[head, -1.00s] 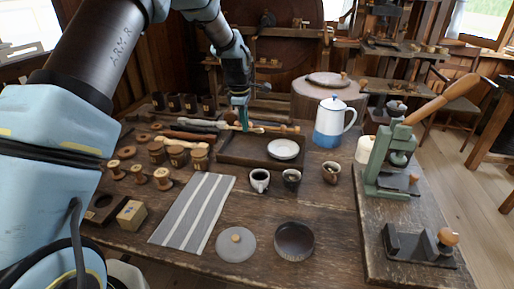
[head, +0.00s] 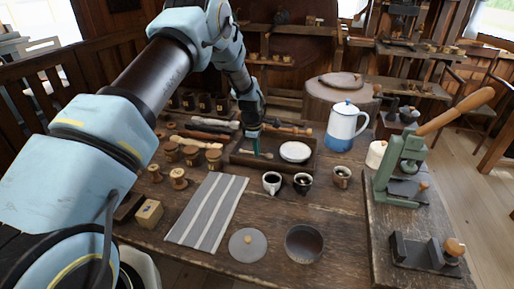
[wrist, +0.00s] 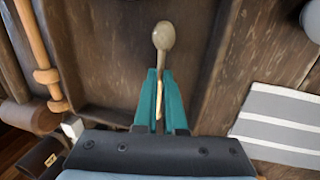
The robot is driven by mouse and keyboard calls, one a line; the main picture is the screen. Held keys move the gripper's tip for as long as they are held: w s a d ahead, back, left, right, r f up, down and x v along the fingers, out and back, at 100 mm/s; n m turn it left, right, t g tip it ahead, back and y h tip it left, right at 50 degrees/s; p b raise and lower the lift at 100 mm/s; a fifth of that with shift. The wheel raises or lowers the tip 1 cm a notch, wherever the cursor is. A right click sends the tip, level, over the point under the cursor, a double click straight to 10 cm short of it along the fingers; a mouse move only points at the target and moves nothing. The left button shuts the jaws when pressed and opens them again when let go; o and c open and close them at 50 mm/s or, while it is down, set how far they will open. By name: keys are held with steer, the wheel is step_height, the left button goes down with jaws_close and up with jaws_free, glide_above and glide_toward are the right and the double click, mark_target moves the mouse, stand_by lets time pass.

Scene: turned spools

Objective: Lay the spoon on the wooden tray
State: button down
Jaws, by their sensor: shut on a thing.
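The spoon (wrist: 163,42) has a pale greyish bowl and a thin wooden handle. My gripper (wrist: 160,100) is shut on its handle in the wrist view, with the bowl pointing away from the wrist. In the head view my gripper (head: 254,150) points down over the left part of the wooden tray (head: 274,171), a dark, low-walled rectangle. The spoon is small there, low beside the fingertips. The tray's floor also shows beneath the spoon in the wrist view (wrist: 100,60). I cannot tell whether the spoon touches it.
A white plate (head: 295,152) lies in the tray's right part. Cups (head: 272,183) stand along its front, and a blue-and-white pot (head: 345,125) at its right. A green press (head: 402,165) is at right.

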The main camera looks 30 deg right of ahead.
steer(key=shift+f, duration=0.15)
steer(key=c, duration=1)
jaws_free()
steer(key=shift+r, duration=0.25)
step_height(320, 180, up, 12)
steer(key=s+a+b, duration=0.1)
steer(key=a+b, duration=0.1)
steer(key=b, duration=0.1)
steer(key=shift+s+f, duration=0.15)
steer(key=shift+s, duration=0.1)
